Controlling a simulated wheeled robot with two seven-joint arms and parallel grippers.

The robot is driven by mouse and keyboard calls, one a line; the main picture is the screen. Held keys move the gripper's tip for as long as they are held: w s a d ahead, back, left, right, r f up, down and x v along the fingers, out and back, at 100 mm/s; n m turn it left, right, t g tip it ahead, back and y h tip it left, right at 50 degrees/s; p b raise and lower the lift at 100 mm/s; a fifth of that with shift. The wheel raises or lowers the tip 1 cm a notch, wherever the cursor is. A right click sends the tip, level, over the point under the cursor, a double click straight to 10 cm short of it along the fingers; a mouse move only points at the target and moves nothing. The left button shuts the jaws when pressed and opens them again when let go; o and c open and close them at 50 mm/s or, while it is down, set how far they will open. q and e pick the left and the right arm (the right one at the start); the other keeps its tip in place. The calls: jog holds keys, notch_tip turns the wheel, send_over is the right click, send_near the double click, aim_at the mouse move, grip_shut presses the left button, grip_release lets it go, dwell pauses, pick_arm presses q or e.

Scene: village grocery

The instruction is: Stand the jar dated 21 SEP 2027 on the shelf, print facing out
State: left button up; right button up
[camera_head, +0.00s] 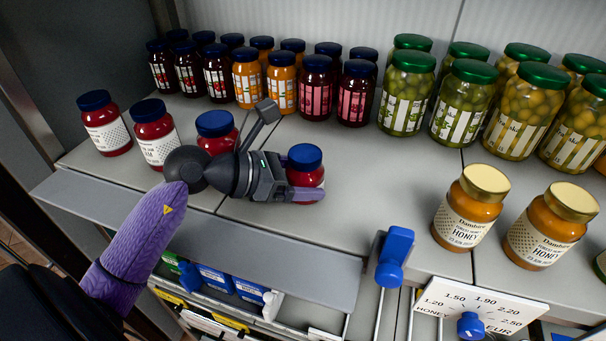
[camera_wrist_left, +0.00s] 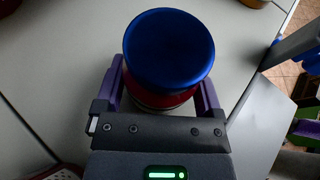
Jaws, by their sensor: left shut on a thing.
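My left gripper (camera_head: 304,190) is shut on a red jar with a blue lid (camera_head: 305,158). The jar is upright over the front part of the shelf (camera_head: 375,190); I cannot tell whether its base touches. In the left wrist view the blue lid (camera_wrist_left: 169,48) sits between the two purple fingers of the gripper (camera_wrist_left: 165,90), with a little red glass below it. The held jar's label and date are hidden. Three similar red jars (camera_head: 106,138) stand to the left, one partly behind my arm. My right gripper is not in view.
Behind stand rows of dark red, orange and pink-labelled jars (camera_head: 316,88) and green-lidded jars (camera_head: 407,92). Two honey jars (camera_head: 467,207) stand at front right. A blue knob (camera_head: 395,256) and a price card (camera_head: 480,308) are at the front edge. Shelf right of the held jar is clear.

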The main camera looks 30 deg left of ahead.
pick_arm(q)
jog(key=shift+f, duration=0.15)
jog(key=o, duration=1.3)
jog(key=shift+o, duration=0.2)
jog(key=shift+r, duration=0.2)
jog(key=b+v, duration=0.2)
jog(key=v, duration=0.8)
jog(key=shift+s+a+r, duration=0.1)
jog(key=shift+s+a, duration=0.1)
jog(key=shift+s+a+r, duration=0.3)
jog(key=shift+s+a, duration=0.05)
jog(key=shift+s, duration=0.2)
